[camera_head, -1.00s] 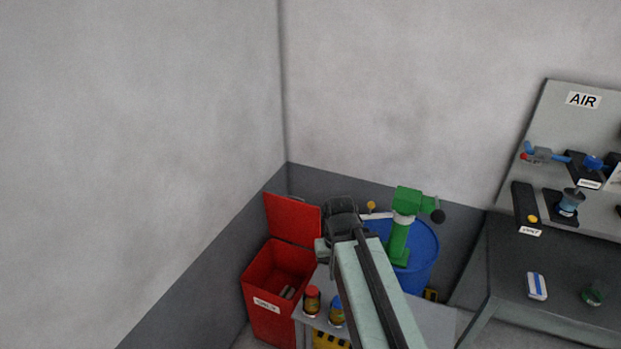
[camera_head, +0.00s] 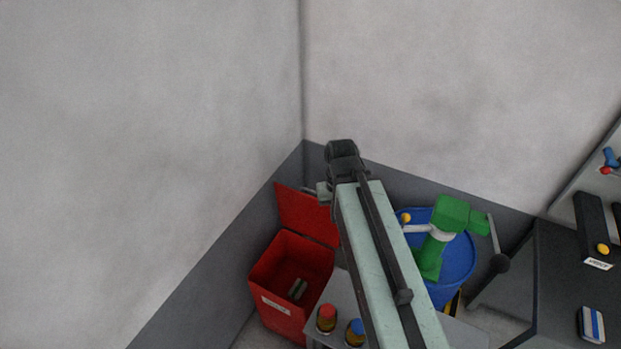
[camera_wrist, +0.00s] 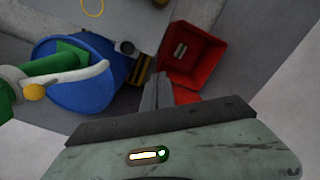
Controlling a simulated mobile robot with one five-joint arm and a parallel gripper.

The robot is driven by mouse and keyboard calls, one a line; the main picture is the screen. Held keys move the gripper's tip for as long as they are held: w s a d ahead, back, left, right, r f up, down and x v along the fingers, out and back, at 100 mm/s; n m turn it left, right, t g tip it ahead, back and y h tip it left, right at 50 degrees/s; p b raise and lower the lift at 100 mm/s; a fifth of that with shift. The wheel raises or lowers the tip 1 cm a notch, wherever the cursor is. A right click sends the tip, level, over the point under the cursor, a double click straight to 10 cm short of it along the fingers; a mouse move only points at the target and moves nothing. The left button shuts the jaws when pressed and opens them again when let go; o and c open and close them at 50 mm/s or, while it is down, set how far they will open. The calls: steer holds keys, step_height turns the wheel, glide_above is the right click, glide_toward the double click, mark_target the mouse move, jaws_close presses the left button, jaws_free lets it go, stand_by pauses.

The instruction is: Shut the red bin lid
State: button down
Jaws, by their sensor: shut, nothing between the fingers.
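The red bin (camera_head: 272,310) stands at the wall corner in the head view, with small grey pieces inside. Its red lid (camera_head: 303,212) is open and stands up at the back of the bin. My gripper (camera_head: 312,190) is shut and empty, near the lid's top edge; whether it touches the lid I cannot tell. In the wrist view the shut fingers (camera_wrist: 157,93) lie beside the lid (camera_wrist: 185,93) and hide part of it. The open bin (camera_wrist: 208,62) shows beyond them.
A blue barrel (camera_head: 462,258) with a green hand pump (camera_head: 437,252) stands right of my arm. A dark workbench (camera_head: 560,280) is at right. Walls close in behind the bin.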

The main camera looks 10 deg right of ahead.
steer(key=w+d+f+m+b, duration=0.15)
steer(key=w+m, duration=0.25)
steer(key=w, duration=1.1)
steer(key=w+f+m+b, duration=0.3)
steer(key=w, duration=1.2)
step_height(320, 180, down, 11)
steer(key=s+a+b, duration=0.2)
steer(key=b, duration=0.8)
steer(key=shift+s+a+r+b, duration=0.15)
steer(key=shift+s+a+b, duration=0.15)
steer(key=shift+b, duration=0.1)
